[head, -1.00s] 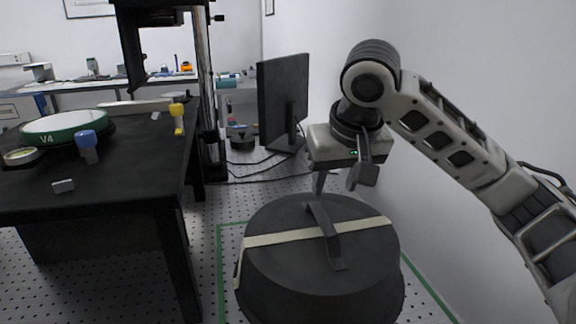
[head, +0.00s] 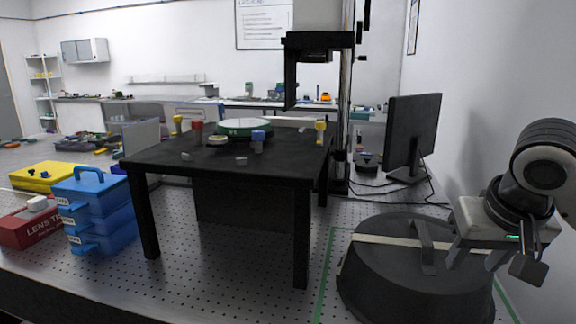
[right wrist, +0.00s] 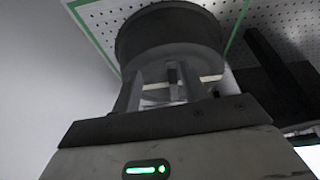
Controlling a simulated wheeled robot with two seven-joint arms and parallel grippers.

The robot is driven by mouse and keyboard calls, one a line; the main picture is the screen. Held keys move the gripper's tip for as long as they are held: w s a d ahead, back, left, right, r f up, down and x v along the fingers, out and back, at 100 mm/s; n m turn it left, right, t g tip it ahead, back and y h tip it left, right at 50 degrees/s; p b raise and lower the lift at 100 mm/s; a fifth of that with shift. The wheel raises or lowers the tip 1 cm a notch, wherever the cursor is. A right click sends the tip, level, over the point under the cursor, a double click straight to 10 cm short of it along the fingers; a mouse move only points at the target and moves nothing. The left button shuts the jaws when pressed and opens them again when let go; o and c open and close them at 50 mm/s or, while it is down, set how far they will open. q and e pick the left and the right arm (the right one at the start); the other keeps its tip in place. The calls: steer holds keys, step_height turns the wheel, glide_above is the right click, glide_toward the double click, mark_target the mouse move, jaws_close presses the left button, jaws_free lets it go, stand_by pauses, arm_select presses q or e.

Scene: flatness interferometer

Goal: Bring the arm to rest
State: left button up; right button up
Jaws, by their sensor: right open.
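My right gripper (head: 492,266) is at the right edge of the head view, pointing down with its two fingers apart and nothing between them. It overlaps the right side of a round black drum-like cover (head: 385,277) on the perforated floor. The cover has a dark strap handle (head: 427,250) and a pale band across its top. In the right wrist view the fingers (right wrist: 163,85) are spread, and the black cover (right wrist: 170,32) lies beyond them, with the handle between them in the picture. The handle looks free of the fingers. My left gripper is not in view.
A black table (head: 200,160) carries a green-rimmed disc (head: 244,130) and small coloured pieces. A monitor (head: 413,130) stands behind the cover, near the right wall (head: 500,70). Blue boxes (head: 98,215) and a red box (head: 30,226) stand at left. Perforated floor between table and cover is clear.

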steer(key=s+a+f+n+y, duration=0.2)
steer(key=a+f, duration=0.3)
steer(key=f, duration=0.4)
steer(key=s+a+f+n+y, duration=0.1)
steer(key=s+a+f+n, duration=0.15)
steer(key=a+f, duration=0.45)
steer(key=s+d+f+g+h, duration=0.1)
steer(key=s+d+f, duration=0.2)
steer(key=s+f, duration=0.4)
steer(key=s+d+f+h, duration=0.1)
steer(key=s+d+f, duration=0.1)
steer(key=s+f, duration=0.45)
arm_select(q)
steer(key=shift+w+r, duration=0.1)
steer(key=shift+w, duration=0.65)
arm_select(e)
steer(key=w+a+f+t+y, duration=0.2)
steer(key=w+a+f+t, duration=0.2)
steer(key=f+t, duration=0.2)
steer(key=shift+w+a+f, duration=0.15)
steer(key=shift+a+f, duration=0.1)
steer(key=shift+f, duration=0.8)
